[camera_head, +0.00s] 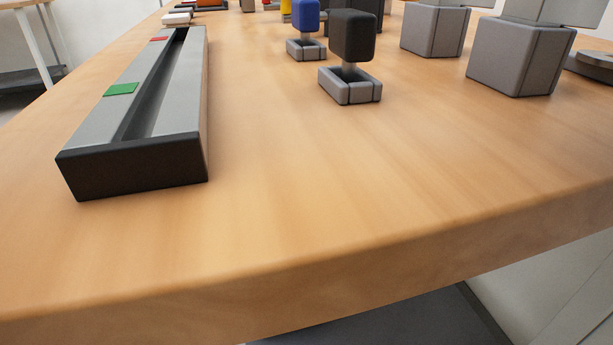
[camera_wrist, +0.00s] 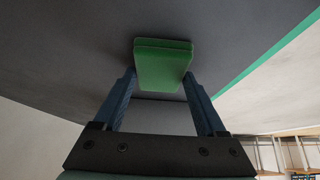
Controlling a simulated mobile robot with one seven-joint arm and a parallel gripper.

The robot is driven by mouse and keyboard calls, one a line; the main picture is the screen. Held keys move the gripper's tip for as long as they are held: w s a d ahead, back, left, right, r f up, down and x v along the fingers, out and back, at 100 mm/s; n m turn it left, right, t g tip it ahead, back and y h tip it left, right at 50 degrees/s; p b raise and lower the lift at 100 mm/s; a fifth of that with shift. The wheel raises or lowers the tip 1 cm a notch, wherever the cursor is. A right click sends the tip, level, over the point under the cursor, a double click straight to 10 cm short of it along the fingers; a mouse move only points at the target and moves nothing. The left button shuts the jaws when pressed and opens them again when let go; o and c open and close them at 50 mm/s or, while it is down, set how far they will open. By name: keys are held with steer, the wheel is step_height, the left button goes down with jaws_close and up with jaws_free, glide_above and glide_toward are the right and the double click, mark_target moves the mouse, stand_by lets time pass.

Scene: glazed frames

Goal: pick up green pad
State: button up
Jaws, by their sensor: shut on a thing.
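In the wrist view a green pad (camera_wrist: 163,62), a flat block with rounded edges, sits between the tips of the two blue fingers of my gripper (camera_wrist: 160,80). My gripper is shut on it, with a finger at each side. The gripper is not in the head view. A small flat green patch (camera_head: 120,89) shows in the head view on top of a long grey slotted block; I cannot tell whether it is a loose piece or a marking.
The long grey block (camera_head: 178,110) with a black end lies at the left of the wooden table (camera_head: 330,190). Blue (camera_head: 306,15) and black (camera_head: 352,36) blocks stand in grey holders. Larger grey blocks (camera_head: 515,55) are at the right. The table's front is clear.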

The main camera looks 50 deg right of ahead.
steer(key=shift+c, duration=0.2)
step_height(320, 180, up, 10)
steer(key=p, duration=0.6)
steer(key=shift+p, duration=0.35)
